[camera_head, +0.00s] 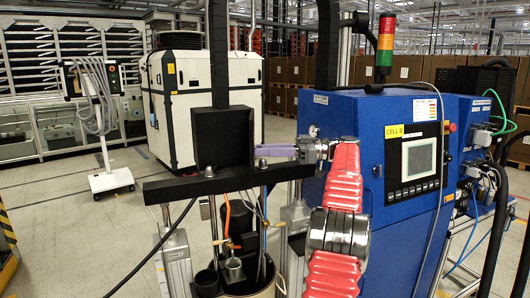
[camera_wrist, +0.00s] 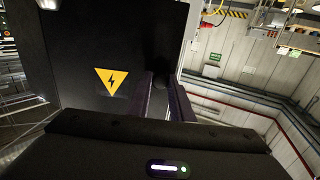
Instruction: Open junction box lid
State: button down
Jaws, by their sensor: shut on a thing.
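The black junction box (camera_head: 222,136) stands on a dark crossbar above the drum. In the wrist view its dark lid (camera_wrist: 112,50) carries a yellow lightning-bolt triangle (camera_wrist: 111,81). My gripper (camera_head: 261,150) reaches in from the right with its purple fingers at the box's right side. In the wrist view the fingers (camera_wrist: 163,88) are close together at the lid's right edge, shut on a dark part there. The fingers hide most of that held part. I cannot tell from these frames whether the lid stands ajar.
A blue control cabinet (camera_head: 372,128) with a screen and a stack light stands to the right. The dark crossbar (camera_head: 170,189) runs below the box, with the drum (camera_head: 240,286), pipes and hoses under it.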

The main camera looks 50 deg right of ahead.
jog(key=shift+s+d+r, duration=0.1)
jog(key=shift+r, duration=0.05)
dwell(0.4)
jog(key=c, duration=1.6)
grip_release()
jog(key=shift+a, duration=0.2)
